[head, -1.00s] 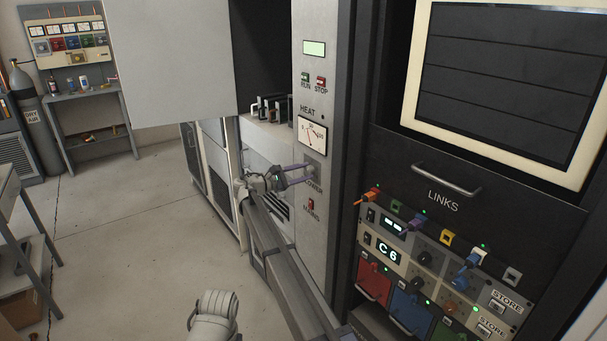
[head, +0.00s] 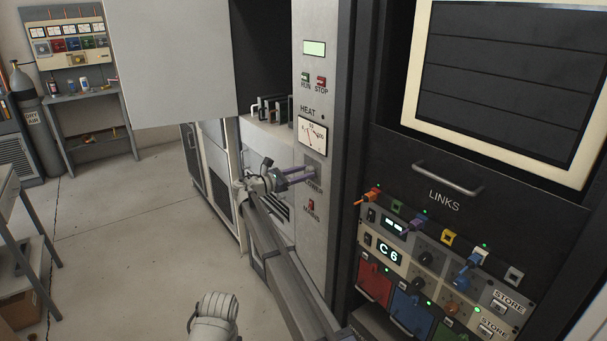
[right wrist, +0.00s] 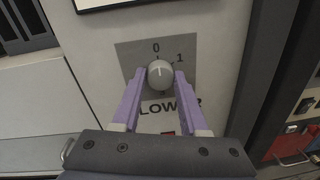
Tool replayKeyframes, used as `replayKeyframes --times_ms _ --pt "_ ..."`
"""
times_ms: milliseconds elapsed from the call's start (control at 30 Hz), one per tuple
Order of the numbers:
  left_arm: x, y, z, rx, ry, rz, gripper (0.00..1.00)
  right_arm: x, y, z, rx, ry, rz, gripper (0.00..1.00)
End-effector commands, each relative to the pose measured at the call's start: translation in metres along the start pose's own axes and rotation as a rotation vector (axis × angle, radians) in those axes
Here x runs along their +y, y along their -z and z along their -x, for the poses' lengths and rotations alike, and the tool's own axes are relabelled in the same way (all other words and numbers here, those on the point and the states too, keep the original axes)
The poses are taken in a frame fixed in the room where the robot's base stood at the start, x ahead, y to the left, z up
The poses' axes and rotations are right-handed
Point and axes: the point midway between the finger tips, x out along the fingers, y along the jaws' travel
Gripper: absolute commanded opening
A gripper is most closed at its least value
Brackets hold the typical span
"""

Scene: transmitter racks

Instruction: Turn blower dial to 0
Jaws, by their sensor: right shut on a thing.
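The blower dial (right wrist: 160,75) is a round grey knob on a grey plate (right wrist: 127,52) in the right wrist view. A 0 is printed above it and a 1 at its upper right. The pale mark on the knob points up, close to the 0. My right gripper (head: 311,173) is shut on the knob, with one purple finger on each side. The fingers partly cover the BLOWER label below it. In the head view the fingers hide most of the dial.
Above the dial is the HEAT meter (head: 312,138), with RUN (head: 305,77) and STOP (head: 321,82) buttons higher up. The MAINS switch (head: 311,204) is just below. To the right is the LINKS rack with a drawer handle (head: 446,180) and several coloured plugs. Open floor lies left.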

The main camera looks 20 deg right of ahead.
Motion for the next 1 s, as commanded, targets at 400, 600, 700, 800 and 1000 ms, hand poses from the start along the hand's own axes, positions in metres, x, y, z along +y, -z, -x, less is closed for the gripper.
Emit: replayKeyframes --times_ms 400,600,700,800,1000 --pt "0.0000 0.0000 -0.0002 0.000 0.000 0.000 0.67 -0.0010 0.0006 0.0002 0.002 0.002 0.005 0.45" --pt "0.0000 0.0000 -0.0002 0.000 0.000 0.000 0.67 -0.0007 0.0003 0.0001 0.001 0.001 0.004 0.68" --pt "0.0000 0.0000 -0.0001 0.000 0.000 0.000 0.67 -0.0005 0.0002 0.0001 0.001 0.001 0.004 0.73" --pt "0.0000 0.0000 -0.0001 0.000 0.000 0.000 0.67 -0.0004 0.0002 0.0000 0.001 0.001 0.004 0.73" --pt "0.0000 0.0000 -0.0001 0.000 0.000 0.000 0.67 -0.0002 0.0001 0.0035 0.000 0.000 0.003 0.73"
